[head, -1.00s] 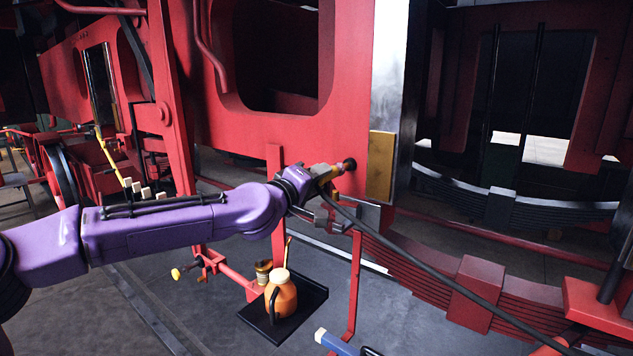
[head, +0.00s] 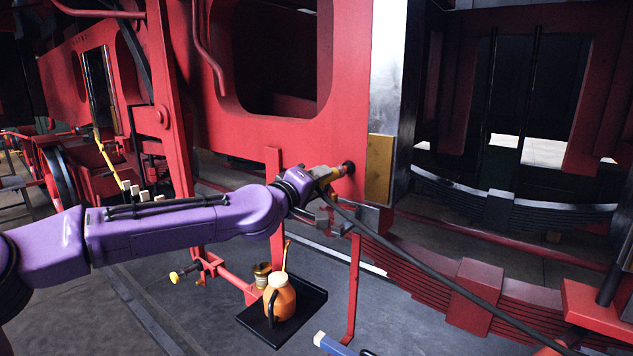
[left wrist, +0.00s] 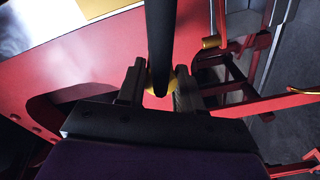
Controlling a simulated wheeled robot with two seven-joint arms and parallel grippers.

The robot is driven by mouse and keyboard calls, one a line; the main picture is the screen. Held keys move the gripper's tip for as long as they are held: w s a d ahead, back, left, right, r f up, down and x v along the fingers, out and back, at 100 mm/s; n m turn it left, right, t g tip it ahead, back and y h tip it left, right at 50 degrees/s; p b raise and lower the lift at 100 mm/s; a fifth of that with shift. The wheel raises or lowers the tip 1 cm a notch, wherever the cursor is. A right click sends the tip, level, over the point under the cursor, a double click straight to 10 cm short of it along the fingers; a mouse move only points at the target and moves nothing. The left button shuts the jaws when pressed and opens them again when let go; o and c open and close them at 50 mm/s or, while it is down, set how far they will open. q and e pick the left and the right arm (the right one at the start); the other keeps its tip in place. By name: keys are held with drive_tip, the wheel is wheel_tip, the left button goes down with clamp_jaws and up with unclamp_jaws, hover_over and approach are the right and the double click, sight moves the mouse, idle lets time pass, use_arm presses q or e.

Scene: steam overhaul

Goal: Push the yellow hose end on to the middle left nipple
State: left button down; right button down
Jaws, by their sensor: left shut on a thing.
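My left gripper (head: 326,184) is shut on the yellow hose end (head: 337,173) beside the red frame plate. The black hose (head: 430,255) hangs from it down to the lower right. In the left wrist view the fingers (left wrist: 159,88) stand either side of the yellow hose end (left wrist: 160,78), and the black hose (left wrist: 161,35) crosses in front. A dark, reddish-brown round nipple (head: 349,167) sits at the tip of the hose end in the head view. They look in line and touching or nearly so; I cannot tell how far on the hose end is. My right gripper is out of view.
A brass-coloured plate (head: 379,169) is just right of the nipple. Red leaf springs (head: 480,295) lie below right. An orange oil can (head: 280,300) stands on a black tray (head: 312,303) on the floor. A blue handle (head: 336,345) shows at the bottom edge.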

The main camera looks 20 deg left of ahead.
use_arm(q)
drive_tip(key=shift+w+d, duration=0.1)
drive_tip(key=shift+x, duration=0.85)
drive_tip(key=shift+w+r, duration=0.1)
drive_tip(key=shift+w, duration=0.05)
drive_tip(key=shift+w+d, duration=0.1)
drive_tip(key=shift+w, duration=0.05)
drive_tip(key=c, duration=0.7)
unclamp_jaws()
drive_tip(key=shift+w+d, duration=0.1)
drive_tip(key=shift+w, duration=0.05)
drive_tip(key=shift+o, duration=0.2)
